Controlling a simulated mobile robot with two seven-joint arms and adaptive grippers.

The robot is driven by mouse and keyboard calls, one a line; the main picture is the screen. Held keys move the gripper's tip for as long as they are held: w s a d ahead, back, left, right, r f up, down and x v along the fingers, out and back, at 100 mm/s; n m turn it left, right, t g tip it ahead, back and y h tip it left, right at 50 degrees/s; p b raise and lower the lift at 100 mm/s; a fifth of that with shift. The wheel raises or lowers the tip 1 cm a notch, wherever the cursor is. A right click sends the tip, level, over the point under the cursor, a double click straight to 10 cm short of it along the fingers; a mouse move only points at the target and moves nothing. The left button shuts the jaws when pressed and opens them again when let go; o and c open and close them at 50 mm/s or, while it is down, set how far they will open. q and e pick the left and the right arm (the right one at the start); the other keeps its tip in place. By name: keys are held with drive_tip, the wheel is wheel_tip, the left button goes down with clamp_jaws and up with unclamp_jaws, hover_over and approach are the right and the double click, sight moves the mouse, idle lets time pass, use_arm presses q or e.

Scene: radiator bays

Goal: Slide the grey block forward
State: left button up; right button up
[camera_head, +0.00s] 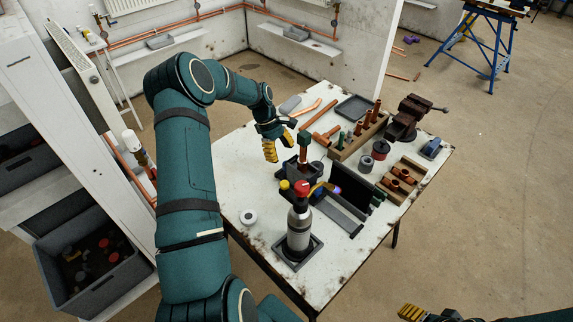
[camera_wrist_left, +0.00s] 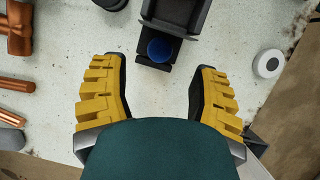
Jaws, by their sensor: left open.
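A small grey block (camera_head: 290,104) lies on the back-left part of the white worktable (camera_head: 232,160), beside copper pipes. A grey piece at the left edge of the left wrist view (camera_wrist_left: 10,118) looks like the same block, cut off by the frame. My left gripper (camera_head: 277,146) points down over the table, nearer the viewer than the block and apart from it. In the left wrist view its yellow fingers (camera_wrist_left: 157,75) are wide apart with nothing between them. My right gripper (camera_head: 412,313) shows only partly at the bottom edge; its opening is unclear.
A dark vise-like fixture (camera_head: 291,171) stands close to my left gripper. Copper pipes (camera_head: 318,114) and a dark tray (camera_head: 354,108) lie near the block. A grey bottle (camera_head: 299,226) and white roll (camera_head: 248,216) stand towards the front. Bare tabletop lies left of the fixture.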

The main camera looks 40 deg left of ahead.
use_arm(q)
drive_tip(key=x, duration=0.5)
drive_tip(key=shift+d+f, duration=0.1)
drive_tip(key=shift+f, duration=0.2)
drive_tip(key=shift+o, duration=0.2)
clamp_jaws()
